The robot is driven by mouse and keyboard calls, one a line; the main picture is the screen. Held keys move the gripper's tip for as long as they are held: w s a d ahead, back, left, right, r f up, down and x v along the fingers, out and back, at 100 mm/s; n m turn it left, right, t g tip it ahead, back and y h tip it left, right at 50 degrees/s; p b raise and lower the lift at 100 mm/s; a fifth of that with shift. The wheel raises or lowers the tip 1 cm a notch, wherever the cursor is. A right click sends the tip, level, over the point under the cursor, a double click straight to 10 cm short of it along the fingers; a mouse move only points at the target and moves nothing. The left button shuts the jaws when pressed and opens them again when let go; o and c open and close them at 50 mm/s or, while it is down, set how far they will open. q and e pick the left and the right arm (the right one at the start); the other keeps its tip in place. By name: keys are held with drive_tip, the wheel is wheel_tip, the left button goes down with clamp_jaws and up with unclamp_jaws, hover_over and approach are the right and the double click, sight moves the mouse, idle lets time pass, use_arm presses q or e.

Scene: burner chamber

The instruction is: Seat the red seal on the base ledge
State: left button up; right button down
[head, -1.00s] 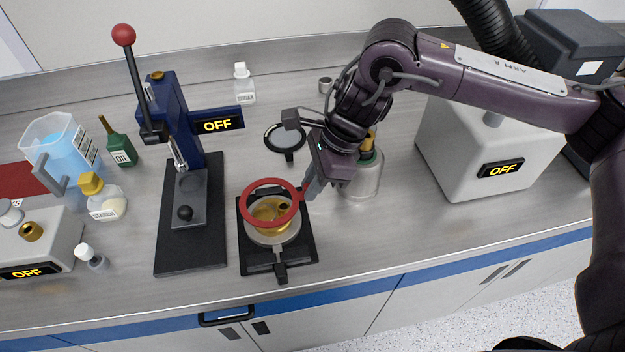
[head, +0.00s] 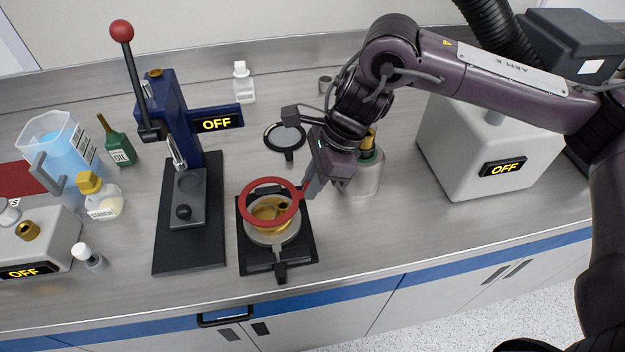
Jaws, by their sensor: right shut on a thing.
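The red seal (head: 245,217) is a flat ring with a small tab on its right side. My right gripper (head: 306,192) is shut on that tab. The seal appears over the round metal base (head: 272,238), which has a brass-coloured inside and sits on a black square plate (head: 307,250). The seal lies slightly toward the back of the base's rim; I cannot tell whether it touches the rim or hangs above it. The ledge is partly hidden by the ring. My left gripper is not in view.
A blue lever press (head: 180,120) stands left of the base. A metal canister (head: 368,178) stands just behind my right gripper. A black-rimmed round glass (head: 285,137) lies behind the base. The counter in front of the grey box (head: 480,150) is clear.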

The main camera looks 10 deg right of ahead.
drive_tip(key=shift+f, duration=0.1)
idle(0.3)
drive_tip(key=shift+f+b, duration=2.5)
drive_tip(key=shift+f, duration=0.3)
drive_tip(key=c, duration=1.3)
unclamp_jaws()
drive_tip(key=shift+r, duration=0.1)
drive_tip(key=shift+r, duration=0.1)
